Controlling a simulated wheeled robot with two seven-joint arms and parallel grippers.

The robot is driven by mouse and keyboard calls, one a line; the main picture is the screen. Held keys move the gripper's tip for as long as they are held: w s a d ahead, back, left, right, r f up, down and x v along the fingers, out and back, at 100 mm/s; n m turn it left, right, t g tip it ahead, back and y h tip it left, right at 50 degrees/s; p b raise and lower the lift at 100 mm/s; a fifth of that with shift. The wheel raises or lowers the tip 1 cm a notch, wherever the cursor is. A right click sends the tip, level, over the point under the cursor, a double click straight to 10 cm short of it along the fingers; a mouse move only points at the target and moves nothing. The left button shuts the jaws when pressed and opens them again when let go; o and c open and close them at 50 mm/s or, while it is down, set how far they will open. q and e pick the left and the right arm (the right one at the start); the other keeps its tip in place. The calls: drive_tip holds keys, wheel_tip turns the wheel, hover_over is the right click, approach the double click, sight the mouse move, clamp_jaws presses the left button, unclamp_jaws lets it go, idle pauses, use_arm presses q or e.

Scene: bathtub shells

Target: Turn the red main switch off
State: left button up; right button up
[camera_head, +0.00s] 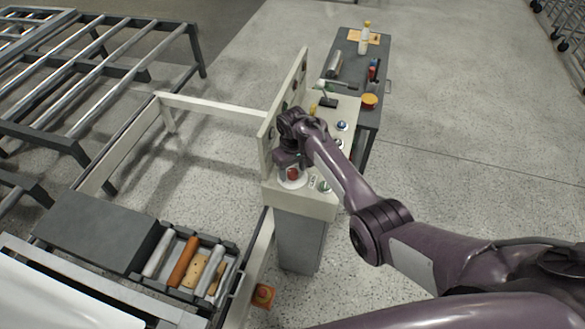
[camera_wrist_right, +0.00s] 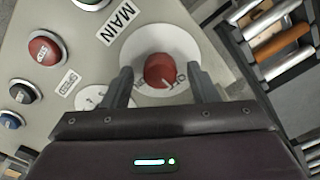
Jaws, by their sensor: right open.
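The red main switch (camera_wrist_right: 159,72) is a round knob on a white disc (camera_wrist_right: 150,46), beside a MAIN label (camera_wrist_right: 118,23) in the right wrist view. A thin pale mark shows on the knob; the disc's lettering is partly hidden. In the head view the red switch (camera_head: 292,174) sits at the near end of the cream control panel (camera_head: 314,200). My right gripper (camera_head: 291,163) is over it, open, with one finger on each side of the knob in the wrist view (camera_wrist_right: 160,76). I cannot tell whether the fingers touch it. My left gripper is out of view.
A red button (camera_wrist_right: 45,48) and blue buttons sit on the same panel. An upright cream board (camera_head: 283,105) stands along its left edge. A tray of rollers (camera_head: 187,262) is at lower left. Open floor lies right.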

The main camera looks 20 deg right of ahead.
sight(292, 171)
wheel_tip(292, 171, up, 8)
drive_tip(key=shift+f, duration=0.1)
idle(0.6)
drive_tip(key=shift+m+t, duration=0.4)
drive_tip(key=s+f, duration=0.1)
drive_tip(key=s, duration=0.1)
drive_tip(key=s+d+f, duration=0.1)
drive_tip(key=s, duration=0.1)
drive_tip(key=s+d+f, duration=0.1)
drive_tip(key=shift+s, duration=0.4)
drive_tip(key=s+r+t, duration=0.1)
drive_tip(key=s+r, duration=0.3)
drive_tip(key=s, duration=0.8)
drive_tip(key=s+r+t, duration=0.2)
drive_tip(key=s+r, duration=0.2)
drive_tip(key=s, duration=0.7)
wheel_tip(292, 171, down, 37)
drive_tip(key=s+g+b, duration=0.2)
drive_tip(key=b, duration=0.6)
drive_tip(key=s+d+f+b, duration=0.1)
drive_tip(key=s+f+b, duration=0.2)
drive_tip(key=s+f, duration=0.7)
drive_tip(key=s+d+f+b, duration=0.2)
drive_tip(key=s+f, duration=0.7)
drive_tip(key=f, duration=0.5)
drive_tip(key=shift+s+d+f+g+b, duration=0.15)
drive_tip(key=shift+s+f+g+b, duration=0.25)
drive_tip(key=shift+b, duration=0.35)
